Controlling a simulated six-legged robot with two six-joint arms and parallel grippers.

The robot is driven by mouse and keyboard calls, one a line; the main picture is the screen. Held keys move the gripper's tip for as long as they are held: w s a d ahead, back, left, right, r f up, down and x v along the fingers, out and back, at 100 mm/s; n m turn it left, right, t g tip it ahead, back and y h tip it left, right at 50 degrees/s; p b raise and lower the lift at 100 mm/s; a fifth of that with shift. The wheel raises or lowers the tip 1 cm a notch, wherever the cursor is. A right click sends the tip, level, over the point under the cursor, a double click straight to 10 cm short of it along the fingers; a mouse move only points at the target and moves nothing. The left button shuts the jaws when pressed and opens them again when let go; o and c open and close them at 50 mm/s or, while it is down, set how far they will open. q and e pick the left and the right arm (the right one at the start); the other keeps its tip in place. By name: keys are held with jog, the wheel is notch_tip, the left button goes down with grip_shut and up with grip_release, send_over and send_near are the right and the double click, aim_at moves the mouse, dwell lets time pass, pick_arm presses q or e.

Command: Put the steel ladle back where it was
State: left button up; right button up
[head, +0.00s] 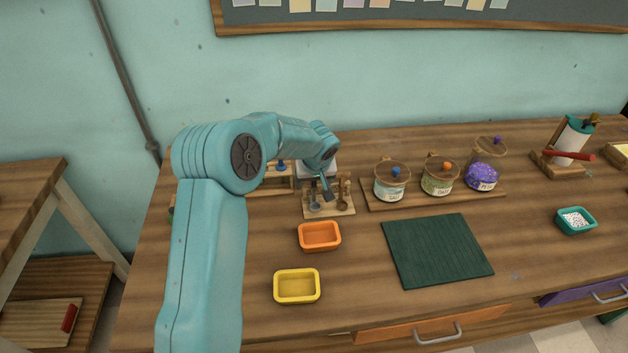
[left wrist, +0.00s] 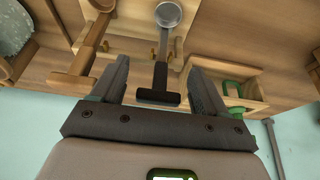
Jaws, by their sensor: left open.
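The steel ladle (left wrist: 168,15) has a round grey bowl and a dark shaft with a black crosspiece. In the left wrist view its shaft lies between short wooden pegs of the wooden rack (left wrist: 130,48). In the head view the ladle's bowl (head: 314,206) is low at the left of the rack (head: 343,212). My left gripper (left wrist: 158,72) is open, with one finger on each side of the ladle's shaft, apart from it. In the head view the left gripper (head: 325,184) is small, over the rack. The right gripper is not in view.
Wooden ladles (left wrist: 90,40) are beside the steel one. A wooden box (left wrist: 245,85) with a green item is on the other side. Orange (head: 319,236) and yellow (head: 297,286) trays stand in front. Labelled jars (head: 392,184) stand right of the rack. The green mat (head: 436,250) is bare.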

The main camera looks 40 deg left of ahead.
pick_arm(q)
jog(key=shift+w+r+p, duration=0.1)
jog(key=shift+r+p, duration=0.2)
jog(key=shift+p, duration=0.05)
jog(key=b+v, duration=0.1)
jog(key=v, duration=1)
jog(key=shift+r, duration=0.3)
jog(key=shift+r, duration=0.15)
